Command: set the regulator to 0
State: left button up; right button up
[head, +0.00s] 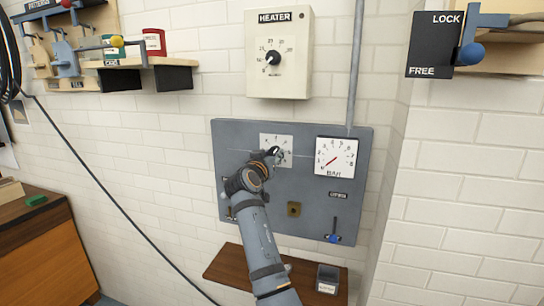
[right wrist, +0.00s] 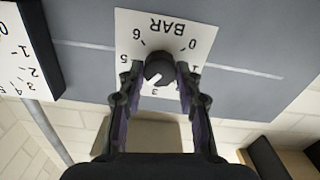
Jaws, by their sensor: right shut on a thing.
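The regulator is a dark round knob (right wrist: 160,68) on a white plate (right wrist: 125,22) marked BAR with numbers around it. The plate also shows on the grey wall panel in the head view (head: 276,139). My right gripper (right wrist: 158,76) is shut on the knob, with one finger on each side. The wrist picture shows the plate upside down. A light notch is at the knob's lower left there, near the 3; its exact setting is hard to tell. In the head view my right gripper (head: 270,158) hides most of the knob. My left gripper is out of view.
A heater box (head: 279,53) hangs above.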

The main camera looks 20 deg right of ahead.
jog(key=n, duration=0.4)
jog(key=shift+p, duration=0.35)
jog(key=n+p, duration=0.1)
jog(key=n, duration=0.4)
jog(key=shift+r+p, duration=0.1)
jog(key=shift+p, duration=0.25)
jog(key=n+p, duration=0.2)
jog(key=n, duration=0.2)
jog(key=shift+n+p, duration=0.3)
jog(key=n+p, duration=0.2)
jog(key=n, duration=0.1)
jog(key=shift+n+p, duration=0.3)
jog(key=n+p, duration=0.4)
jog(key=n, duration=0.1)
jog(key=shift+r+p, duration=0.1)
jog(key=shift+p, duration=0.25)
jog(key=n+p, duration=0.2)
jog(key=n, duration=0.2)
jog(key=shift+p, duration=0.35)
jog(key=n, duration=0.1)
jog(key=n+p, duration=0.1)
jog(key=shift+f+n, duration=0.25)
jog(key=shift+n, duration=0.05)
jog(key=n, duration=0.5)
jog(key=shift+f, duration=0.1)
jog(key=shift+n, duration=0.3)
